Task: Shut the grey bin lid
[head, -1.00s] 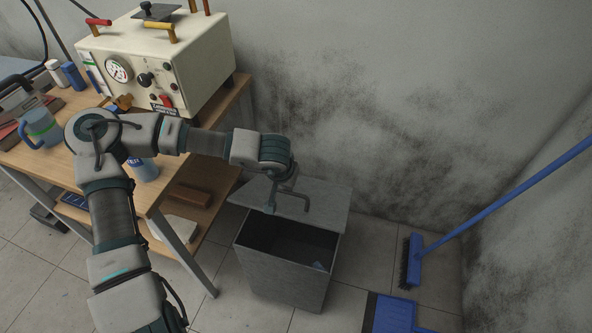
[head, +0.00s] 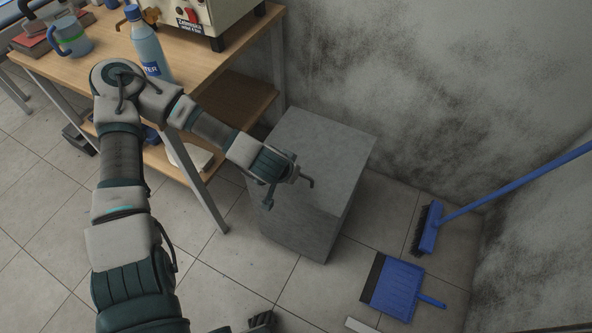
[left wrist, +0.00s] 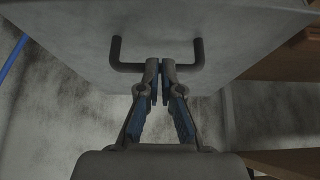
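The grey bin (head: 295,233) stands on the floor right of the workbench. Its grey lid (head: 318,150) lies over the top, and no opening shows in the head view. A dark U-shaped handle (left wrist: 127,67) sits near the lid's edge in the left wrist view; part of it shows past my gripper in the head view (head: 307,182). My left gripper (left wrist: 159,68) has its fingertips drawn together at the middle of the handle bar, shut on it. It also shows at the lid's front edge in the head view (head: 284,186). My right gripper is not in view.
The wooden workbench (head: 105,62) with a blue bottle (head: 148,48) and a mug (head: 72,38) is on the left. A blue broom (head: 428,228) and a blue dustpan (head: 397,288) are right of the bin. A stained wall stands behind.

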